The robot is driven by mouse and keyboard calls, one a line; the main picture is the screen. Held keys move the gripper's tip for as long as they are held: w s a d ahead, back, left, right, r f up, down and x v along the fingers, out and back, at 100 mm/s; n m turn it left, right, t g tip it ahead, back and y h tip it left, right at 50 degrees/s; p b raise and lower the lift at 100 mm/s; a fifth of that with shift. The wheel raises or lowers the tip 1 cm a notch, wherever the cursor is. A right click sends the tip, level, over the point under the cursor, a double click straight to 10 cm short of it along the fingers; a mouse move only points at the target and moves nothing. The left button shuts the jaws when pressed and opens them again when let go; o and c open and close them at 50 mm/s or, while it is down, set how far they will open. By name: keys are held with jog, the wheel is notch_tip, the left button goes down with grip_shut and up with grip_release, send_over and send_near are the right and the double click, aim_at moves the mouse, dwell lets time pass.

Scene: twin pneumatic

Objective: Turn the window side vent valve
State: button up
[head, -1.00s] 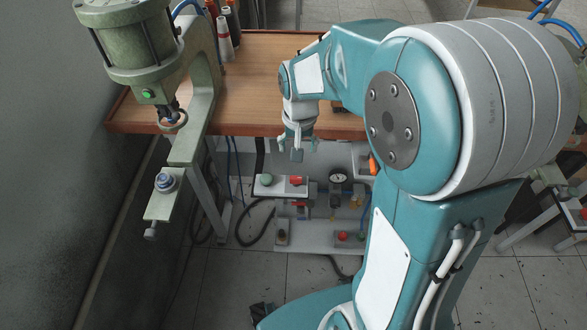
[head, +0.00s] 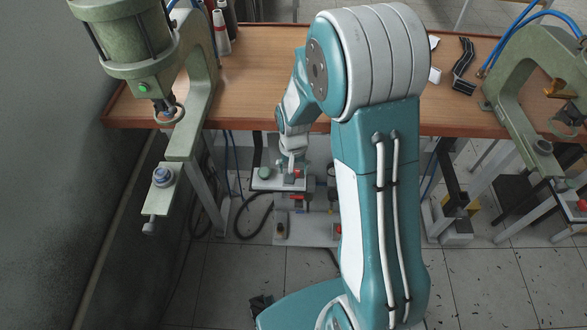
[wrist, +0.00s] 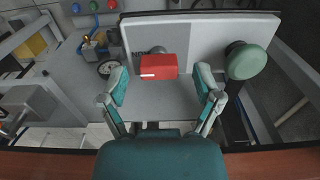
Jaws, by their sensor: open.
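A red valve handle (wrist: 158,66) with a white mark sits on a pale panel (wrist: 190,40) in the wrist view. It also shows in the head view (head: 299,173), beside a round green knob (head: 264,172). The green knob (wrist: 245,61) is to its right in the wrist view. My gripper (wrist: 161,80) is open, with one finger on each side of the red handle and a visible gap to both. In the head view my gripper (head: 291,164) is just above the panel and partly hides it. I cannot tell whether this handle is the window side vent valve.
A wooden bench (head: 260,70) lies behind, its front edge close to my arm. A green press (head: 190,130) stands at left, another (head: 520,80) at right. A gauge (wrist: 107,68) and brass fitting (wrist: 97,40) lie near the handle. Hoses hang below the bench.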

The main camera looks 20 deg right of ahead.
jog(key=shift+f, duration=0.25)
grip_shut()
jog(key=c, duration=1.1)
grip_release()
jog(key=shift+c, duration=0.2)
